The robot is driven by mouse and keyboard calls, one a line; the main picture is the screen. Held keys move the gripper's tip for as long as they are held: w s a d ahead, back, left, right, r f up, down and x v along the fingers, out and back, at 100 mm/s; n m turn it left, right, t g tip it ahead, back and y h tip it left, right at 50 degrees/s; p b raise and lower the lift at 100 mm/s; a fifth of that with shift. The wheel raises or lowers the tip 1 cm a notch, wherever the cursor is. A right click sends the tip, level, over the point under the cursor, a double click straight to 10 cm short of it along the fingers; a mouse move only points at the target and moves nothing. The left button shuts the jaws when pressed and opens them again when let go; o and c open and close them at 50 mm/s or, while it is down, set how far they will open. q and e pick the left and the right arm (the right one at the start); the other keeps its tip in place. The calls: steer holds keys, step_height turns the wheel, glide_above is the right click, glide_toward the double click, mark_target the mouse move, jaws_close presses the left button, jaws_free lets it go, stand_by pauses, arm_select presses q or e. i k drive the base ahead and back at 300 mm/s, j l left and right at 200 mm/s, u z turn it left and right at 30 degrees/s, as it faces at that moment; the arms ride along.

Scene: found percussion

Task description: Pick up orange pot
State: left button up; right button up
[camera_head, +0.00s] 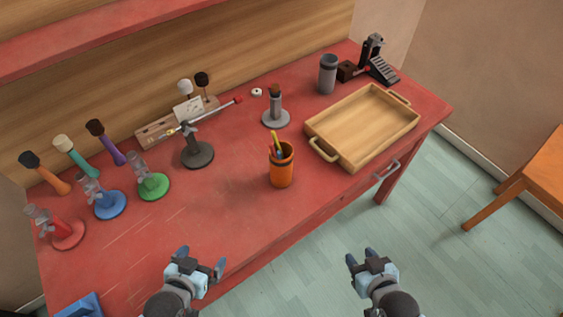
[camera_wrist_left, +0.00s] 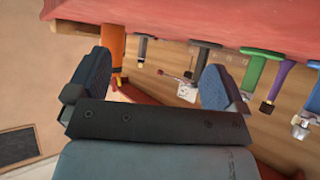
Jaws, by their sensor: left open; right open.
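The orange pot (camera_head: 281,170) stands upright on the red table, near its front edge, with several pens or sticks poking out of its top. In the left wrist view the orange pot (camera_wrist_left: 115,45) appears upside down, beyond the fingers and toward the left finger. My left gripper (camera_head: 202,264) is open and empty, in front of and to the left of the pot, at the table's front edge. My right gripper (camera_head: 361,257) is open and empty, out over the floor to the right of the pot and clear of the table.
A wooden tray (camera_head: 362,126) with handles lies right of the pot. Behind the pot is a grey stand (camera_head: 276,110); a black stand with a rod (camera_head: 197,152) is to its left. Green (camera_head: 153,186), blue (camera_head: 110,204) and red (camera_head: 66,232) stands are farther left. The tabletop left of the pot is clear.

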mark_target(280, 171)
steer(key=l+u, duration=0.2)
steer(key=u, duration=0.2)
steer(key=l+u, duration=0.15)
steer(key=u, duration=0.25)
steer(key=k+l+u, duration=0.15)
steer(key=u, duration=0.25)
steer(key=k+l+u, duration=0.25)
steer(key=l, duration=0.2)
steer(key=k+l+u, duration=0.25)
steer(key=k+l, duration=0.55)
steer(key=i, duration=0.45)
